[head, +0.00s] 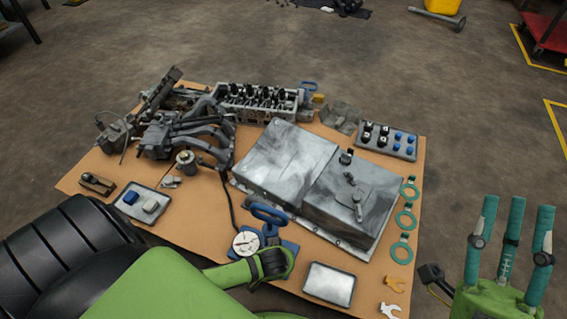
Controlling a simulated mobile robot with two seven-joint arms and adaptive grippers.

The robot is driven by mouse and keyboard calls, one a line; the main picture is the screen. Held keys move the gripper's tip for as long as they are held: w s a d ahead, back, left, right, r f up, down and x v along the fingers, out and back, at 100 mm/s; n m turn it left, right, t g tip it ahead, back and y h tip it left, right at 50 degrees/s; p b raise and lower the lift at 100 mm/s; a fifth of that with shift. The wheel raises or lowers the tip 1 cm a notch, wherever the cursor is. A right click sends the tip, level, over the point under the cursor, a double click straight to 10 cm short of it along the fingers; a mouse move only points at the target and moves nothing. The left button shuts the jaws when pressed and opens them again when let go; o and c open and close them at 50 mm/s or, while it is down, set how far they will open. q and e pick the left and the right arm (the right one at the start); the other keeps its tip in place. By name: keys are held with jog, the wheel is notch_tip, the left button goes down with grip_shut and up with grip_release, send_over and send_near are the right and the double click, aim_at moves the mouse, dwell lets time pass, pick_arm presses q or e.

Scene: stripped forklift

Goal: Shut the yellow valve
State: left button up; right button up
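I cannot clearly make out a yellow valve. A small yellow block (318,98) sits beside a blue ring-like handle (309,86) at the far edge of the brown board; it is too small to tell if it is the valve. A larger blue handle (269,214) stands by a round white dial gauge (246,242) near the board's front. My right gripper (515,208) is open and empty, its teal fingers pointing up, right of the board.
The brown board (130,165) carries grey engine parts (185,135), a metal housing (290,160), a tray of caps (387,140) and green rings (405,220). Bare floor (480,120) lies to the right. A yellow container (442,6) and red cart (548,30) stand at the back.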

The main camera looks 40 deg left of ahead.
pick_arm(q)
grip_shut()
